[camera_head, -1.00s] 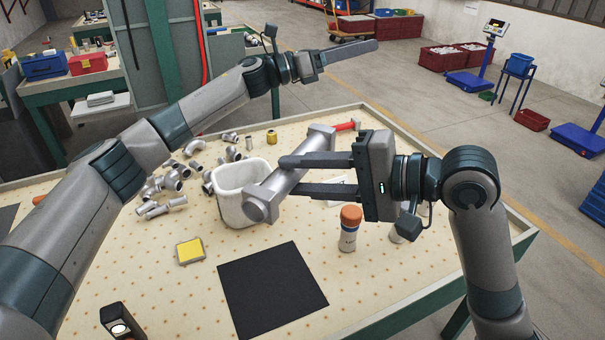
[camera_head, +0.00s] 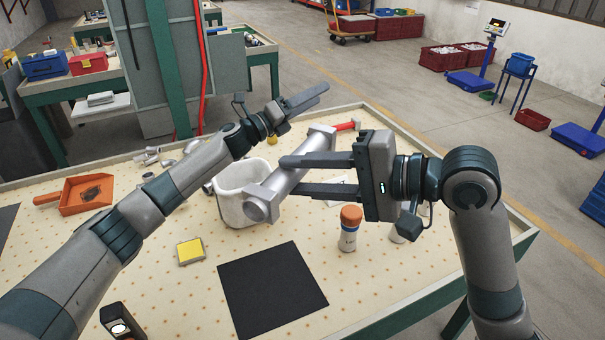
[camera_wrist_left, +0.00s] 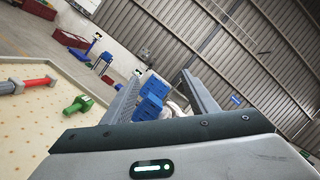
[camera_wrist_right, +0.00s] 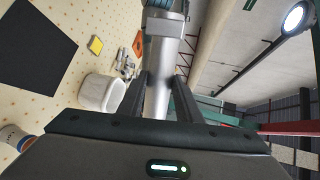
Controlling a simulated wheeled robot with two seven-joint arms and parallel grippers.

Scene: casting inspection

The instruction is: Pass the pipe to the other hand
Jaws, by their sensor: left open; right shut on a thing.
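The pipe is a grey metal cylinder with wider ends (camera_head: 262,204). My right gripper (camera_head: 287,176) is shut on its middle and holds it tilted above the table, in front of the white bin. In the right wrist view the pipe (camera_wrist_right: 157,100) runs away between the two fingers. My left gripper (camera_head: 305,97) is open and empty, above and beyond the pipe's far end, apart from it. In the left wrist view its fingers (camera_wrist_left: 160,98) stand apart, with no pipe between them.
A white bin (camera_head: 232,206) stands below the pipe. A black mat (camera_head: 272,290), a yellow-topped block (camera_head: 190,251) and an orange-capped bottle (camera_head: 349,228) are nearer. An orange dustpan (camera_head: 85,195) lies left. A red-handled tool (camera_head: 347,126) lies behind. Metal fittings are partly hidden by my left arm.

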